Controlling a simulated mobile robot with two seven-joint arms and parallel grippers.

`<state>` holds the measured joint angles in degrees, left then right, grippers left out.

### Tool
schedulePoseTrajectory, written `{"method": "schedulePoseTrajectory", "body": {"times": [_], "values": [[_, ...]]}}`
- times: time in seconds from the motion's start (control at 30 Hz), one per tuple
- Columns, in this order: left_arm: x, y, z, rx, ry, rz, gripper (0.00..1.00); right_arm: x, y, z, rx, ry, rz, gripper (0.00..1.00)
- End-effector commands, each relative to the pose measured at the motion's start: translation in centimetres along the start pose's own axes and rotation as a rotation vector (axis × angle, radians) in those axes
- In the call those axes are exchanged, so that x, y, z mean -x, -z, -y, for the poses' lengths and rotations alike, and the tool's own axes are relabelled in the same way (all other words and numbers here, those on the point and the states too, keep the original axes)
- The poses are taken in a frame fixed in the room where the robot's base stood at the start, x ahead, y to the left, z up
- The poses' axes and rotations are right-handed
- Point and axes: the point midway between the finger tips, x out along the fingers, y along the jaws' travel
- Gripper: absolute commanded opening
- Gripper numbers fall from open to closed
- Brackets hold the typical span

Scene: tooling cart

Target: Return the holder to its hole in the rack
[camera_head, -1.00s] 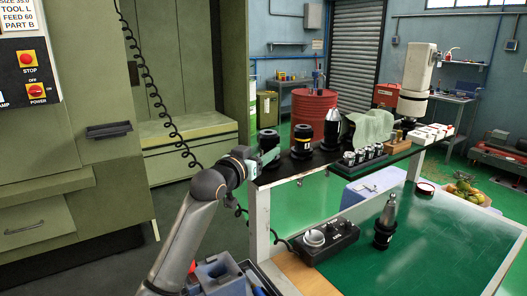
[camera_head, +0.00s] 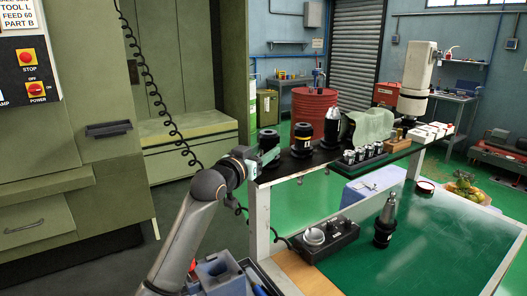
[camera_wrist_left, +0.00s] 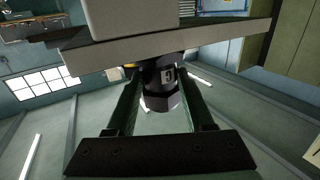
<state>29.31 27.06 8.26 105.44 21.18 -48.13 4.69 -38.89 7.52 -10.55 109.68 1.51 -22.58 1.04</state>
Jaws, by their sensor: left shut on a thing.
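My left gripper (camera_head: 258,160) is shut on a black tool holder (camera_head: 268,142) at the left end of the dark rack (camera_head: 322,157). In the left wrist view, which looks upside down, the holder (camera_wrist_left: 160,92) sits between both fingers and carries a pale number label. It stands upright at the rack's edge. Its lower end is hidden, so I cannot tell how deep it sits in a hole. A black holder with a yellow band (camera_head: 302,140) and a taller dark holder (camera_head: 331,126) stand upright farther along the rack. My right gripper is not in view.
A holder with a silver taper (camera_head: 384,222) stands on the green mat (camera_head: 440,240), beside a black box with a round silver socket (camera_head: 322,238). A red drum (camera_head: 314,112) stands behind.

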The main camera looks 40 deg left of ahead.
Motion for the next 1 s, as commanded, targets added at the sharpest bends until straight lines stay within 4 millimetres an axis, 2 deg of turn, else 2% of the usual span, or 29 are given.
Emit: {"method": "schedulePoseTrajectory", "body": {"times": [0.03, 0.23, 0.27, 0.53, 0.73, 0.77, 0.83, 1.0], "values": [[0.1, 0.5, 0.0, -0.001, 0.001, -0.015, 0.00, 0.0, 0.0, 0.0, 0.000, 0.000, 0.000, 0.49], [0.1, 0.5, 0.0, 0.000, 0.000, -0.013, 0.00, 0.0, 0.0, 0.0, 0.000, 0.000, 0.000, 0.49], [0.1, 0.5, 0.0, 0.000, 0.000, -0.013, 0.55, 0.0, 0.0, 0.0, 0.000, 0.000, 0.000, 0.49], [0.0, 0.1, 0.0, 0.000, 0.000, -0.004, 0.85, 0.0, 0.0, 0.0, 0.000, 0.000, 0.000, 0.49], [0.0, 0.0, 0.0, 0.000, 0.000, -0.001, 0.88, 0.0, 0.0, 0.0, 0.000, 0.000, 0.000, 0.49], [-0.1, -0.8, -0.1, 0.001, -0.001, 0.018, 0.88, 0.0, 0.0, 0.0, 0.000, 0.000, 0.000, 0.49], [0.0, -0.7, 0.0, 0.001, -0.001, 0.016, 0.88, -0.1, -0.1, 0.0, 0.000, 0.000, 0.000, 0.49], [1.3, -0.5, 0.0, 0.000, 0.000, 0.007, 0.88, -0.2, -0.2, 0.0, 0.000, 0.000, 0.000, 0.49]]}}
